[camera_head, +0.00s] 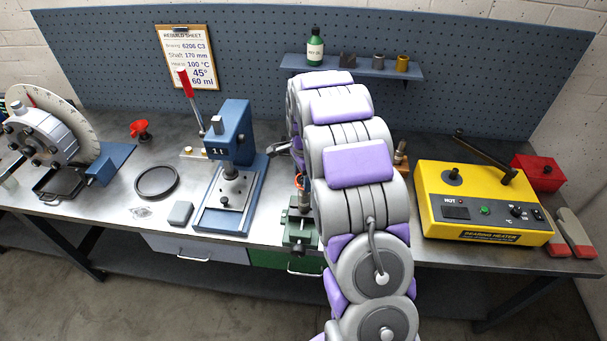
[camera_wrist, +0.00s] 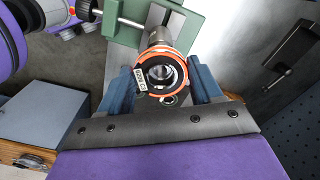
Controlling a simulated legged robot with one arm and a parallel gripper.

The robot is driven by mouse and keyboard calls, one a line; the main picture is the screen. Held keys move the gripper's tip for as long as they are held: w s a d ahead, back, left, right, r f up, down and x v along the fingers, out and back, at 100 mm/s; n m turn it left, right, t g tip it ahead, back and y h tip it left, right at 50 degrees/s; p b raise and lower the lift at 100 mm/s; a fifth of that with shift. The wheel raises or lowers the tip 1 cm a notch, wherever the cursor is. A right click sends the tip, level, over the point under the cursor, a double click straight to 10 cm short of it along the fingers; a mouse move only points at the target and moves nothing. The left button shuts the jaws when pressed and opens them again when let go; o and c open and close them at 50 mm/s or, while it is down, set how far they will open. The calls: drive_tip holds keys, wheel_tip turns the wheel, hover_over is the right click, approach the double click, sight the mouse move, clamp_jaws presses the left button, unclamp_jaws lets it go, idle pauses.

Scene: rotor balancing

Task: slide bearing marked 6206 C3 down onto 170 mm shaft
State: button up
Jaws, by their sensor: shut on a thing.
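The bearing (camera_wrist: 181,86), a ring with an orange-red outer edge and a small pale tag, sits between the blue fingers of my gripper (camera_wrist: 163,80) in the wrist view. My gripper is shut on it. The metal shaft (camera_wrist: 160,37) rises from the green vise (camera_wrist: 121,25) and lines up closely with the bearing. A shiny surface shows inside the bore; I cannot tell how far the bearing is around the shaft. In the head view my arm hides most of the gripper and bearing; the vise (camera_head: 299,232) shows beside it.
A blue press (camera_head: 233,135) stands left of the vise and a yellow bearing heater (camera_head: 478,203) to the right. A shelf (camera_head: 350,66) with a green bottle (camera_head: 315,48) is behind. A sheet (camera_head: 188,57) lists 6206 C3 and 170 mm.

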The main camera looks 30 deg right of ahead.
drive_tip(key=shift+f, duration=1.95)
drive_tip(key=o, duration=1.5)
drive_tip(key=shift+c, duration=0.2)
drive_tip(key=shift+c, duration=0.3)
drive_tip(key=shift+r, duration=0.1)
drive_tip(key=shift+r+p, duration=1.3)
drive_tip(key=shift+r, duration=3.15)
